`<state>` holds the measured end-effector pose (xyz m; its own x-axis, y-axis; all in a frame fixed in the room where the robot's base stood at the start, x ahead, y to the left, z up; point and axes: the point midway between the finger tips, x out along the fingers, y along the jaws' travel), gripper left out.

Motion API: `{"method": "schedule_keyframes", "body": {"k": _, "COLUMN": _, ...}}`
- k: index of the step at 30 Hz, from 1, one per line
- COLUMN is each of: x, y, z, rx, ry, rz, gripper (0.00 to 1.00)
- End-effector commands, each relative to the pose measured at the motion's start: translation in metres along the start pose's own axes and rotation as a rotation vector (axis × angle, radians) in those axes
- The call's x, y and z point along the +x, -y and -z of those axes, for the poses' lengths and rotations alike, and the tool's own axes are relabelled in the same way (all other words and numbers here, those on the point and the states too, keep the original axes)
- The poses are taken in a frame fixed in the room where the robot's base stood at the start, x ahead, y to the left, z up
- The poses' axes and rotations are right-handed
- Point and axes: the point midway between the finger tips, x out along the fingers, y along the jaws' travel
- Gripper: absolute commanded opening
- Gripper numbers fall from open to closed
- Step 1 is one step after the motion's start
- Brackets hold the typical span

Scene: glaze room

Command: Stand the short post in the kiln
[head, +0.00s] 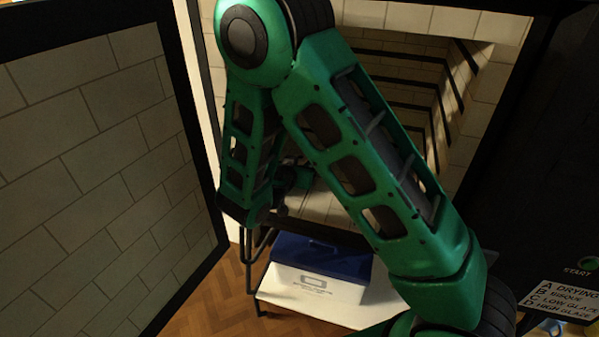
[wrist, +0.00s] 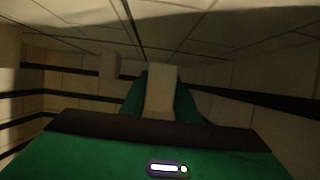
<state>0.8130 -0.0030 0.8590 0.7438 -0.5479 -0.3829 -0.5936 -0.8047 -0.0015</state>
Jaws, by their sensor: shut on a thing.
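In the wrist view my gripper (wrist: 160,80) has its green fingers shut on the short post (wrist: 161,92), a pale block between them. Pale brick walls and dark grooves of the kiln surround it, so my gripper is inside the kiln. In the head view the kiln (head: 484,75) is open and my arm reaches into it. There the gripper is mostly hidden behind my arm, and I cannot make out the post. Whether the post touches the kiln floor cannot be told.
Another pale upright block (wrist: 109,65) shows left of the held post in the wrist view. The brick-lined kiln door (head: 90,150) stands open at the left. A white box with a blue lid (head: 318,285) sits below the kiln opening. A lettered label (head: 562,300) is at the right.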

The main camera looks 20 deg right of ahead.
Motion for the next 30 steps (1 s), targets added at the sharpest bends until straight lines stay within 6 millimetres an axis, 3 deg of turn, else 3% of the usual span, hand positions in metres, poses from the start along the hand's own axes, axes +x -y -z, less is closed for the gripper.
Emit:
{"method": "schedule_keyframes", "body": {"k": 6, "x": 0.010, "y": -0.001, "z": -0.024, "rx": -0.003, "ry": 0.001, "rz": -0.001, "gripper": 0.04}}
{"method": "schedule_keyframes", "body": {"k": 17, "x": 0.011, "y": -0.001, "z": -0.026, "rx": -0.001, "ry": 0.000, "rz": 0.000, "gripper": 0.04}}
{"method": "schedule_keyframes", "body": {"k": 18, "x": 0.011, "y": 0.000, "z": -0.026, "rx": -0.001, "ry": 0.000, "rz": 0.000, "gripper": 0.33}}
{"method": "schedule_keyframes", "body": {"k": 20, "x": 0.011, "y": 0.000, "z": -0.026, "rx": -0.001, "ry": 0.000, "rz": 0.000, "gripper": 0.47}}
{"method": "schedule_keyframes", "body": {"k": 30, "x": 0.010, "y": 0.000, "z": -0.025, "rx": 0.000, "ry": 0.000, "rz": 0.001, "gripper": 0.47}}
